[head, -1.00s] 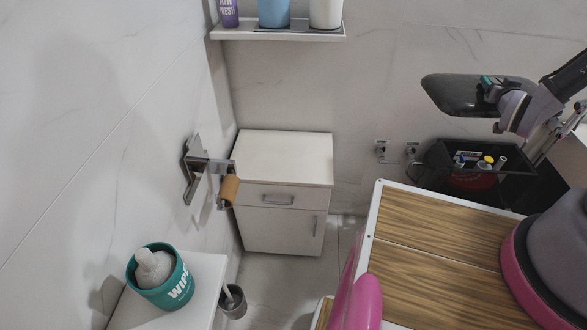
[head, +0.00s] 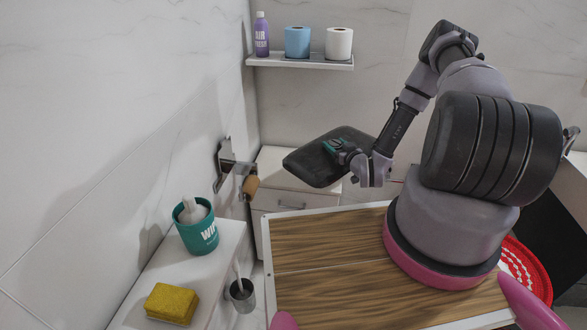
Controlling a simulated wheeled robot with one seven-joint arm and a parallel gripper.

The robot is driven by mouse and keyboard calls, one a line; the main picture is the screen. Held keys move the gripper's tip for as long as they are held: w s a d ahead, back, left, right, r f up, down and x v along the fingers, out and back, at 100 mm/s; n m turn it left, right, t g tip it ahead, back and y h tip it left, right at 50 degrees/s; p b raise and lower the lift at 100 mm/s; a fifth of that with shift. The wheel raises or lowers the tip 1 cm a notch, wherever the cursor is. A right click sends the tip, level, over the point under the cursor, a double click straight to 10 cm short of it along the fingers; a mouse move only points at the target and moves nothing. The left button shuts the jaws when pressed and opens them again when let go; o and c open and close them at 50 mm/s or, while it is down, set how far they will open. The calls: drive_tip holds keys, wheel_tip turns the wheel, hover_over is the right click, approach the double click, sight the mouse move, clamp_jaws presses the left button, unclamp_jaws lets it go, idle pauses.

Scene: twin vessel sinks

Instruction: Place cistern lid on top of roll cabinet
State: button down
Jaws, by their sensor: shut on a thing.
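The cistern lid (head: 312,164) is a dark, rounded flat slab. My gripper (head: 340,150) is shut on its right part and holds it up, slightly tilted. The roll cabinet (head: 283,182) is a small white cabinet with a drawer in the back corner. In the head view the lid overlaps the cabinet top and covers part of it. I cannot tell how high the lid is above it.
A wall shelf (head: 300,61) with a purple bottle (head: 261,36) and two rolls is above the cabinet. A paper holder (head: 234,168) juts from the left wall. A white ledge at lower left bears a teal wipes tub (head: 197,228) and a yellow sponge (head: 171,303). My wooden-topped base fills the front.

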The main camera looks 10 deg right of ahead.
drive_tip(key=s+a+f+n+g+y, duration=0.1)
drive_tip(key=s+a+f+y, duration=0.1)
drive_tip(key=s+f, duration=0.35)
drive_tip(key=s+a+f+n+y, duration=0.1)
drive_tip(key=s+f+n+y, duration=0.15)
drive_tip(key=f, duration=0.55)
drive_tip(key=shift+m+h, duration=0.35)
drive_tip(key=x, duration=0.4)
drive_tip(key=r+x, duration=0.1)
drive_tip(key=x, duration=0.9)
drive_tip(key=shift+a+r, duration=0.2)
drive_tip(key=shift+r, duration=0.05)
drive_tip(key=x, duration=0.3)
drive_tip(key=shift+f, duration=0.3)
drive_tip(key=shift+w+f, duration=0.1)
drive_tip(key=shift+f, duration=0.2)
drive_tip(key=shift+f, duration=0.15)
unclamp_jaws()
drive_tip(key=shift+g, duration=0.3)
